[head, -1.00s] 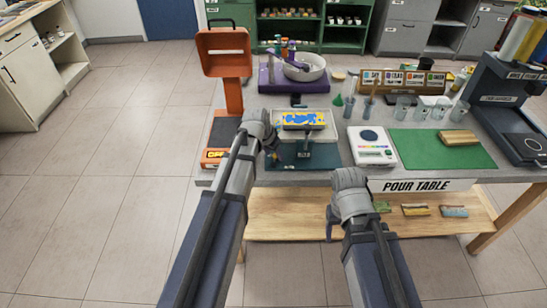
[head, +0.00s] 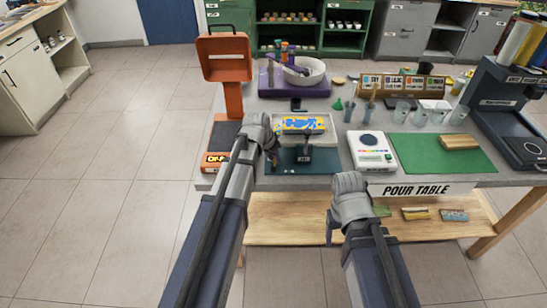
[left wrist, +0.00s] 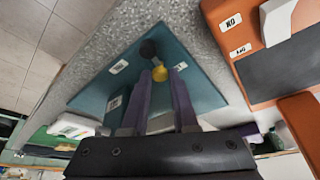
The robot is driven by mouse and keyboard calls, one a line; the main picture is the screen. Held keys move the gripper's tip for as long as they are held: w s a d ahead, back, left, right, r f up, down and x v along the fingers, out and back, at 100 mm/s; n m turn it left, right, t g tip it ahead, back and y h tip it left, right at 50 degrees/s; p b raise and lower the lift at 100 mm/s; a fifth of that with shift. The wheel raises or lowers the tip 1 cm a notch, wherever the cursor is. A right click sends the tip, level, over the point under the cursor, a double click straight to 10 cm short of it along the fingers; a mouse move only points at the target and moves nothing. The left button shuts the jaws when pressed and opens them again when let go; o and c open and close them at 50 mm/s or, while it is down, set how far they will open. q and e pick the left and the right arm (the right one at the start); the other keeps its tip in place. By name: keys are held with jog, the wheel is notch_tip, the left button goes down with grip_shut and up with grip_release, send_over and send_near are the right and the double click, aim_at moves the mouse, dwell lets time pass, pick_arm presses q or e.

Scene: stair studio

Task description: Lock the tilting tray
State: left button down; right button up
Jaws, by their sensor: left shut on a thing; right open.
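The tilting tray is a pale tray (head: 332,130) on a teal base (head: 325,158), near the table's front edge, with a blue-and-yellow block (head: 303,124) on it. A dark post with a small label (head: 304,156) stands at its front. My left gripper (head: 272,157) is at the tray's left side. In the left wrist view, the purple fingers (left wrist: 161,95) stand over the teal base (left wrist: 195,80), shut on a small yellow knob (left wrist: 160,73). A black ball (left wrist: 148,48) sits just beyond the knob. My right gripper (head: 329,235) is open and empty, low before the table front.
An orange device (head: 234,100) stands close left of the tray. A white scale (head: 371,150) and a green mat (head: 430,155) lie to the right. A purple stand with a white bowl (head: 303,72) is behind. Bare tabletop shows between tray and scale.

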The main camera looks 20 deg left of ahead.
pick_arm(q)
jog(key=shift+s+a+n+y, duration=0.15)
jog(key=shift+n+y, duration=0.1)
jog(key=shift+n, duration=0.4)
jog(key=shift+w+a+n+y, duration=0.1)
jog(key=shift+n+y, duration=0.15)
jog(key=shift+n, duration=0.4)
jog(key=c, duration=0.7)
grip_release()
jog(key=shift+s+r, duration=0.1)
jog(key=shift+r, duration=0.05)
jog(key=p+v, duration=0.7)
jog(key=shift+s+r, duration=0.15)
jog(key=shift+r, duration=0.1)
